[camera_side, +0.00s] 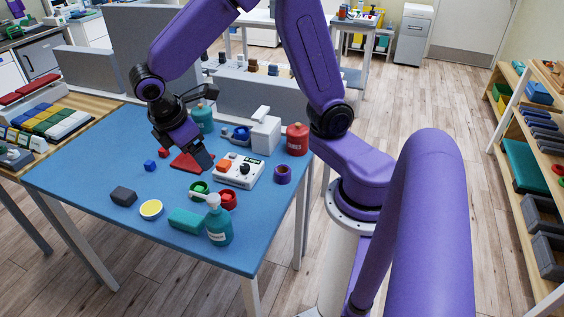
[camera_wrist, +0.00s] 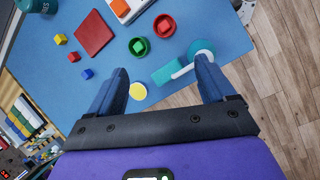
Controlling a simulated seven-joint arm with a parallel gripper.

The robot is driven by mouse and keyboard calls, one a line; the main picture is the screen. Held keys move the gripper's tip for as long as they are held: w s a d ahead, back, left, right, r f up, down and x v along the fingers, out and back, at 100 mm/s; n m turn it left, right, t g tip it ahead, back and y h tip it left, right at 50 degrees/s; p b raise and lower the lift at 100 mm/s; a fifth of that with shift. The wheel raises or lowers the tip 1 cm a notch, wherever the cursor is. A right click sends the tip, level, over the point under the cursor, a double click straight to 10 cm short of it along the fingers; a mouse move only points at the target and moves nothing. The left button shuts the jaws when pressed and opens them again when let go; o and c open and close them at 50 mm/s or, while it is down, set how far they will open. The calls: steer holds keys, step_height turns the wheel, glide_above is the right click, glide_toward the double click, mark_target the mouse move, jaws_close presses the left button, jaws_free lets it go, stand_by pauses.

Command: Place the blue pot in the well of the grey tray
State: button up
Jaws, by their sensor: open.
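My gripper (camera_side: 203,160) is open and empty, tilted down above the blue table near a red plate (camera_side: 190,162). In the wrist view its two fingers (camera_wrist: 161,66) stand wide apart with nothing between them. No pot is clearly plain blue. A violet-blue round pot (camera_side: 282,174) stands at the table's right edge, away from my gripper; I cannot tell if it is the blue pot. I cannot make out a grey tray with a well. A dark grey block (camera_side: 123,196) lies at the left front; its top looks flat.
A green pot (camera_wrist: 139,46) and a red pot (camera_wrist: 164,26) hold cubes. A teal pump bottle (camera_side: 219,225), teal block (camera_side: 187,219) and yellow disc (camera_side: 151,209) are at the front. A white device (camera_side: 239,170) and red canister (camera_side: 297,139) stand right.

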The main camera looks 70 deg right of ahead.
steer(key=s+r+y, duration=0.1)
steer(key=s+y, duration=0.3)
steer(key=s, duration=1.6)
steer(key=shift+d+y, duration=0.25)
steer(key=shift+y, duration=0.15)
steer(key=shift+r, duration=0.15)
